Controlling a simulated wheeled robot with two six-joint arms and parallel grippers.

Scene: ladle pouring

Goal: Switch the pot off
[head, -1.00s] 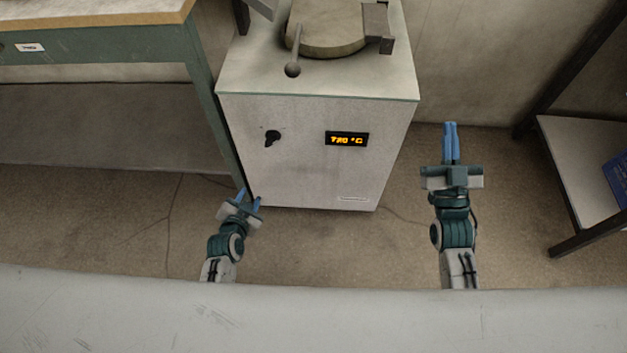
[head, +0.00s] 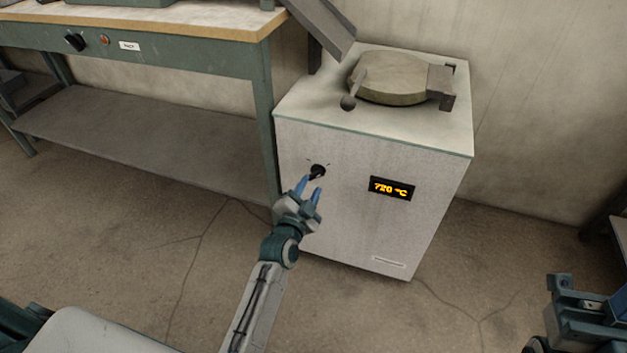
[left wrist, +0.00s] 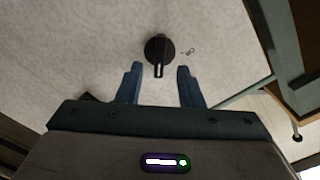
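The pot is a light grey box furnace (head: 345,215) with a round lid (head: 392,78) on top. Its front carries a black rotary knob (head: 317,171) and a lit display (head: 391,188) reading about 720 °C. My left gripper (head: 309,189) is just below the knob in the head view, fingers apart and empty. In the left wrist view the knob (left wrist: 159,50) lies ahead of and between the two blue fingertips (left wrist: 160,70), not gripped. My right gripper is only partly in view at the lower right edge of the head view; its fingers are not clear.
A green workbench (head: 180,62) with a wooden top, its own black knob (head: 75,41) and a lower shelf stands left of the furnace. A grey metal chute (head: 322,25) hangs above the furnace's back left. The floor (head: 480,265) right of the furnace is clear.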

